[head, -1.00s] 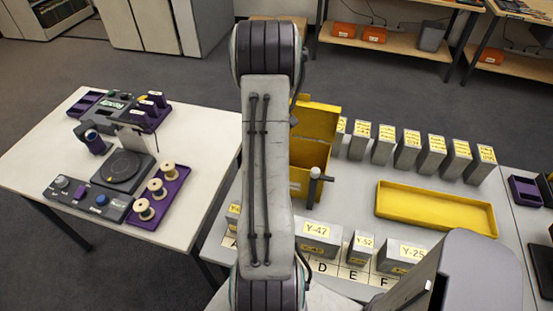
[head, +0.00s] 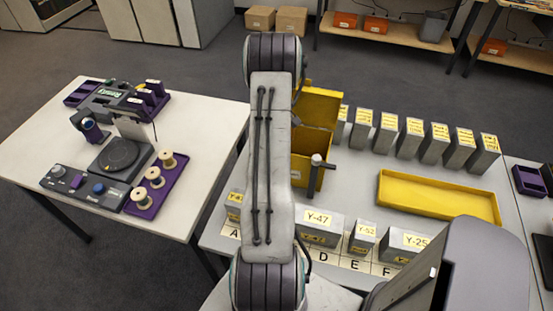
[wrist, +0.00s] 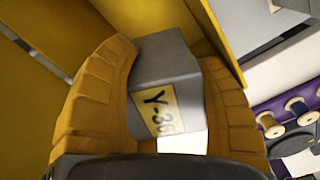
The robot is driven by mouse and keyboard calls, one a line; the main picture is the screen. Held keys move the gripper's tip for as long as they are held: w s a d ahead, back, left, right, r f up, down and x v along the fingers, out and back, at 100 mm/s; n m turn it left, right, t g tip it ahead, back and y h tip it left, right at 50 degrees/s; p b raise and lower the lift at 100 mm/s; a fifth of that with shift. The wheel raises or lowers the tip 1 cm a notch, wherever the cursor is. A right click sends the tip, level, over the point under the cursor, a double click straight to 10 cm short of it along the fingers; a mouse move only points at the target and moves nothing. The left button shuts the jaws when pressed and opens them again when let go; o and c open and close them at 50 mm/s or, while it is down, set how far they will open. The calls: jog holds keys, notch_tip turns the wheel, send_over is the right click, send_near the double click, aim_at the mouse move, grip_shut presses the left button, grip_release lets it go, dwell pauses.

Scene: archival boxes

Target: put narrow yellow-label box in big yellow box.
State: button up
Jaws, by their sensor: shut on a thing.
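A grey box with a yellow label reading Y-36 (wrist: 168,62) is between the two orange fingers of my gripper (wrist: 165,80) in the wrist view. My gripper is shut on it, and the box is tilted in that picture. The big yellow box (head: 314,141) stands on the right-hand table with its lid raised, partly behind my arm in the head view. Yellow walls (wrist: 175,15) fill the top and left of the wrist view, close to the held box. My gripper is hidden behind my arm in the head view, so its height over the yellow box is unclear.
A low yellow tray (head: 438,199) lies right of the big box. Several grey label boxes (head: 412,138) stand in a row behind it. Other boxes, such as Y-47 (head: 318,228), stand along a lettered strip in front. The left table (head: 50,140) holds spools and devices.

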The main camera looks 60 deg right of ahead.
jog(key=shift+f+b, duration=2.2)
jog(key=shift+f, duration=2.25)
jog(key=shift+f, duration=0.15)
jog(key=o, duration=1)
